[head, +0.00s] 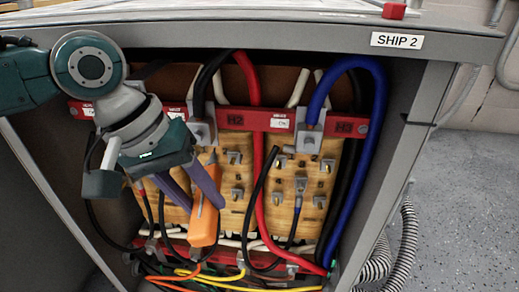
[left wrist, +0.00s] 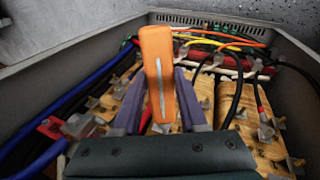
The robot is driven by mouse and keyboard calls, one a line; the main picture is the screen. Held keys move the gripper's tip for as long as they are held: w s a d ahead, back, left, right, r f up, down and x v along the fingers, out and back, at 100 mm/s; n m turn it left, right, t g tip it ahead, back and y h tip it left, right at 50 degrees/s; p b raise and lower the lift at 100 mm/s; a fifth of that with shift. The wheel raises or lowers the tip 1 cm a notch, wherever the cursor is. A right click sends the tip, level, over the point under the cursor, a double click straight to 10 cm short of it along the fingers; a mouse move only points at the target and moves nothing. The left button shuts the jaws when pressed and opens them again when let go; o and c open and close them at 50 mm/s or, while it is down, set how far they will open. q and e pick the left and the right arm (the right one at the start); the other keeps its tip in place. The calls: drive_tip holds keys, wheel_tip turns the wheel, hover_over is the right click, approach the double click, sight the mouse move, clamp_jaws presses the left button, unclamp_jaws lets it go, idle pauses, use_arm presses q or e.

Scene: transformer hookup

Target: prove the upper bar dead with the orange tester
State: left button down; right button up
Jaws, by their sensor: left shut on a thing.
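My left gripper (head: 198,200) comes in from the left and is shut on the orange tester (head: 204,226), in front of the wooden-coloured transformer blocks. The tester also shows in the left wrist view (left wrist: 158,62), standing between the two purple fingers. In the head view its lower end points down toward the lower bar; its upper part is between the fingers. The red upper bar (head: 278,120) runs across the cabinet above the tester, with H2 and H3 marks. I cannot tell whether the tester touches anything beyond the gripper. My right gripper is not in view.
A red lower bar (head: 230,255) crosses the bottom, with several coloured cables around it. A thick blue cable (head: 378,150) and a red cable (head: 258,180) hang from above. Grey cabinet walls (head: 405,150) frame the opening. A red block (head: 394,10) sits on top.

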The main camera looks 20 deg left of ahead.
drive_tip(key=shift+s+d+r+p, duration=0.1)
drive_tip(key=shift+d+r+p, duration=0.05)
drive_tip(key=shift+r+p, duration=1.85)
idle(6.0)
